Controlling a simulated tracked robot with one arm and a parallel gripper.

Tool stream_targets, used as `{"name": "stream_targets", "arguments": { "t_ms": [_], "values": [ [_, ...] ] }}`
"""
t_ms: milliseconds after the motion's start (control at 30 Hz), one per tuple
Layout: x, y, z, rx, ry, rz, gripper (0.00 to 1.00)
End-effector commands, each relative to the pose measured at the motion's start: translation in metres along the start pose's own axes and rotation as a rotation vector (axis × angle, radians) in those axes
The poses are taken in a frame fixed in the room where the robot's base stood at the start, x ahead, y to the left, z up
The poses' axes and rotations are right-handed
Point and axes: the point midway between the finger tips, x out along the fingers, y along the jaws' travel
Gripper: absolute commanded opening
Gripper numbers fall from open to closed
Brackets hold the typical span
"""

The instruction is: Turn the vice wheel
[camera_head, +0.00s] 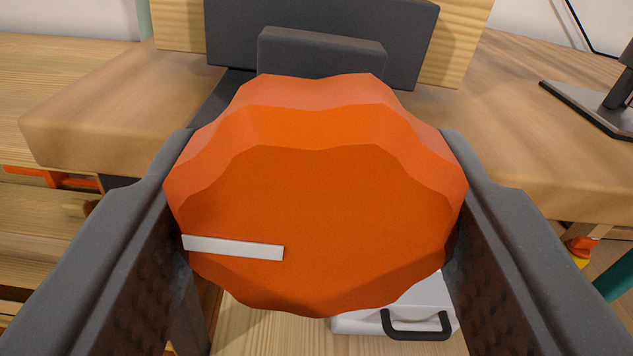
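The vice wheel (330,205) is a large orange knob with a scalloped rim, in the middle of the camera_head view. A white bar mark (233,247) on its face runs from near the centre to the left edge, almost level. My gripper (318,190) has one dark finger on each side of the wheel. Both fingers lie close against its rim, and it looks shut on the wheel. The wheel hides part of the fingertips. Behind it, the dark grey vice jaws (320,50) stand with pale wood behind them. The wheel hides the vice screw.
The wooden bench top (110,105) extends left and right behind the wheel. A dark stand base (590,105) is on the right. A white case (425,300) with a black handle is below. Orange and teal items show at the lower right edge.

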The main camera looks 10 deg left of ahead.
Motion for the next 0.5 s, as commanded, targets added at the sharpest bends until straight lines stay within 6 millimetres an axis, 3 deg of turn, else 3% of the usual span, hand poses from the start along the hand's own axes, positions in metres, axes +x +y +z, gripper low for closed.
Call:
{"name": "stream_targets", "arguments": {
  "t_ms": [500],
  "values": [
    [-0.0017,0.0031,0.0036,-0.493,-0.004,0.007,0.28]
  ]
}}
